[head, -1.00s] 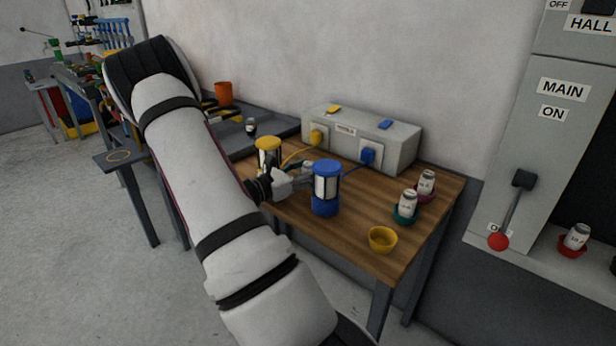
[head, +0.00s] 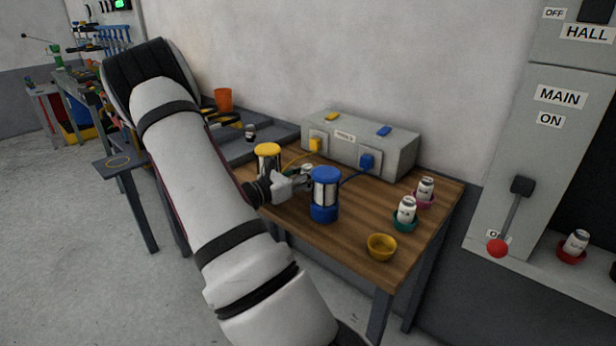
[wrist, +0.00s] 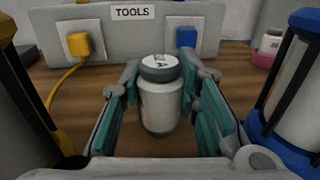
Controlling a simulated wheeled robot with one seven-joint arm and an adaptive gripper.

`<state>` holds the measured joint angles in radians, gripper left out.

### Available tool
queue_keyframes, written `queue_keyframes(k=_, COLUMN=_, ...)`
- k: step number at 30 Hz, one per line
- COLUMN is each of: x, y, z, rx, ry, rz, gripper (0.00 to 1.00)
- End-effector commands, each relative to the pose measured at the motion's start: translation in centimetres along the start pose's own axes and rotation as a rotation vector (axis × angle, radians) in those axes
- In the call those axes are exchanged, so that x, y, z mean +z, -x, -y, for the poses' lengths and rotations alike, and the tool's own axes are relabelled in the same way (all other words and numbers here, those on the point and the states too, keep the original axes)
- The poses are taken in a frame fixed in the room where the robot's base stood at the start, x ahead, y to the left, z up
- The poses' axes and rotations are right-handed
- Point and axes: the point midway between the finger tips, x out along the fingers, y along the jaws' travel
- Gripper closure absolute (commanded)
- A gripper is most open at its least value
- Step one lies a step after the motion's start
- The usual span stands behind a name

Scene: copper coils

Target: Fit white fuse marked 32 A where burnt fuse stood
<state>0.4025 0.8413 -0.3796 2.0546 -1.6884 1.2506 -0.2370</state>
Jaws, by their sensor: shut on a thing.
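My gripper (wrist: 168,105) is shut on a white fuse (wrist: 160,108) with a grey cap, upright between the teal finger pads. The label on its cap ends in "A"; the number is hard to read. In the head view my gripper (head: 304,178) is low over the wooden table, between a yellow lantern (head: 268,152) and a blue lantern (head: 325,190), which hides part of the fingers. Other white fuses stand in a teal cup (head: 404,224), a pink cup (head: 425,201) and a red cup (head: 571,257). I cannot tell which is burnt.
A grey box marked TOOLS (head: 345,137), with yellow and blue plugs and cables, stands behind my gripper. An empty yellow cup (head: 381,249) is near the table's front edge. The lanterns flank my gripper closely.

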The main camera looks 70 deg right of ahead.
Motion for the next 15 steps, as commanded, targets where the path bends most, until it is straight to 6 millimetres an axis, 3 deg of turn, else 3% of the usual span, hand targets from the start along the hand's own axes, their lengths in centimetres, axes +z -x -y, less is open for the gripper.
queue_keyframes(k=15, x=11.1, y=0.0, z=0.1, rx=0.001, ry=-0.006, rz=0.000, gripper=1.00)
